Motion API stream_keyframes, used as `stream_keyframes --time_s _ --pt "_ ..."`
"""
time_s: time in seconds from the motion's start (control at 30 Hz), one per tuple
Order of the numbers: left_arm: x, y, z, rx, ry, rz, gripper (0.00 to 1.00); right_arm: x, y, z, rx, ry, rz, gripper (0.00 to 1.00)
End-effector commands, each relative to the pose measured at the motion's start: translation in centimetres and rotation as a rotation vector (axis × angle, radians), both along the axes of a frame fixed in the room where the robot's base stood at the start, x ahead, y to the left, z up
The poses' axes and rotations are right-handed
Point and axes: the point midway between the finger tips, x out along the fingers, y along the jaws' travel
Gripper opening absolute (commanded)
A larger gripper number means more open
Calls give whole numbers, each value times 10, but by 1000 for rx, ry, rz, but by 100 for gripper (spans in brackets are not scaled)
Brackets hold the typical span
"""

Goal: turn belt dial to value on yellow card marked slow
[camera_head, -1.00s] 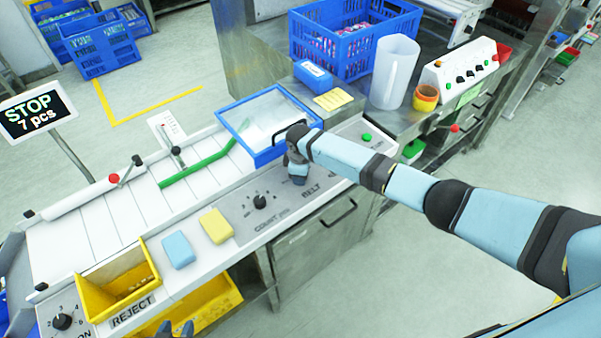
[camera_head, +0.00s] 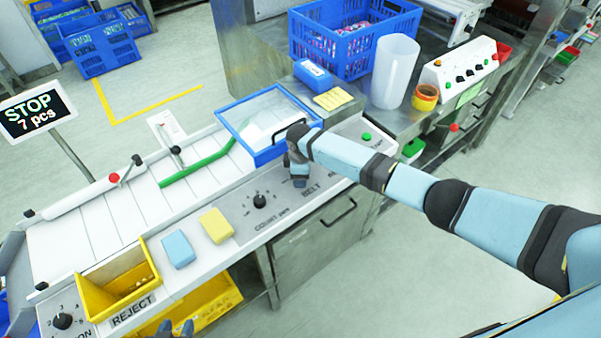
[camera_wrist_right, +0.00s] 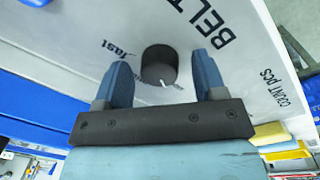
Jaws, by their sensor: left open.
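The belt dial (camera_wrist_right: 160,66) is a dark round knob with a white pointer mark on the grey panel, near the words BELT and fast in the right wrist view. My right gripper (camera_wrist_right: 163,75) is open, its blue fingers on either side of the dial, with gaps visible on both sides. In the head view my right gripper (camera_head: 299,181) covers the dial beside the BELT label. A yellow card (camera_head: 333,98) lies on the steel table behind; its writing is too small to read. My left gripper (camera_head: 176,328) is open and empty at the bottom edge, partly cut off.
The count dial (camera_head: 260,201) is just left of my right gripper. A blue-framed clear lid (camera_head: 268,123) stands behind it. A yellow block (camera_head: 216,226) and a blue block (camera_head: 179,249) lie on the ledge, near a yellow reject bin (camera_head: 118,285).

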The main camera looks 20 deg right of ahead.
Motion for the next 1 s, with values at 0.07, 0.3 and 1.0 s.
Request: stream_keyframes --time_s 0.07,0.3,1.0 --pt "0 0 0 0 0 0 43 0 0 0 0 0 0 64" --pt "0 0 0 0 0 0 43 0 0 9 1 0 0 64" --pt "0 -2 -10 -4 3 -3 43 -8 3 133 1 0 0 64"
